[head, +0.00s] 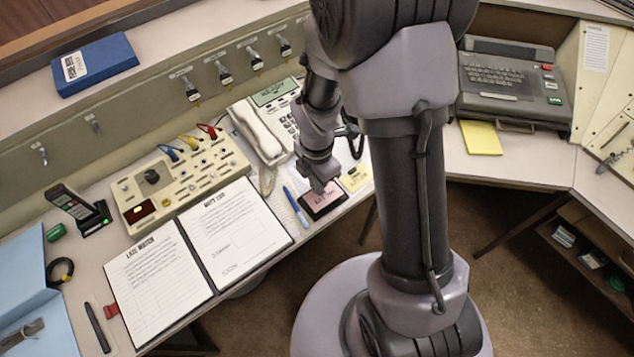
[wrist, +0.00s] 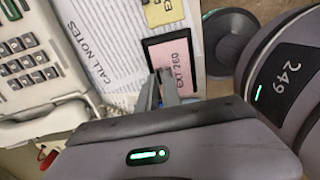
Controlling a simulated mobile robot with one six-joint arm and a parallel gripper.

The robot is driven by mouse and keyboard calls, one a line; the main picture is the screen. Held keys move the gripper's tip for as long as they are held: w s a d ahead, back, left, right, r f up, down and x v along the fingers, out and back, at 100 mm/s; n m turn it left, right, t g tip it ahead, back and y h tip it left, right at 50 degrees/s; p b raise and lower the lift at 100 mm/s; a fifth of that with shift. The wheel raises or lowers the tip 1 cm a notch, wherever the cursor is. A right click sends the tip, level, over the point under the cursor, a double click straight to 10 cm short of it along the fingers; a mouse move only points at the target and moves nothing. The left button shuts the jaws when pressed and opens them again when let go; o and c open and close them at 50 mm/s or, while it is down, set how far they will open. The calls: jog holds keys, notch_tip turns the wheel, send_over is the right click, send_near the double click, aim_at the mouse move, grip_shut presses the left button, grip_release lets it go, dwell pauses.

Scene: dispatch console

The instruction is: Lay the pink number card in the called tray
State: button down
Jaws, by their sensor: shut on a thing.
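The pink number card (head: 323,199) shows over a small dark tray (head: 330,211) at the desk's front edge. The card's near end is partly hidden by the fingers and gripper body.
A yellow card (head: 355,178) lies beside the tray, and a blue pen (head: 296,208) lies to its left. The desk phone (head: 262,130) and an open logbook (head: 235,230) are close by. The desk edge drops to the floor just in front.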

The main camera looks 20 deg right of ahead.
jog(key=shift+f+b, duration=0.4)
jog(key=shift+f, duration=0.25)
jog(key=c, duration=1.5)
grip_release()
jog(key=shift+c, duration=0.2)
notch_tip(320, 180, up, 22)
jog(key=s+m+t+p, duration=0.1)
jog(key=m+t+p, duration=0.1)
jog(key=m+p, duration=0.5)
jog(key=s+a+r+m+t+y, duration=0.2)
jog(key=s+r+m, duration=0.9)
jog(key=m, duration=0.8)
jog(key=shift+s+a+r+t, duration=0.4)
jog(key=shift+a+r+t, duration=0.25)
jog(key=shift+a+t, duration=0.3)
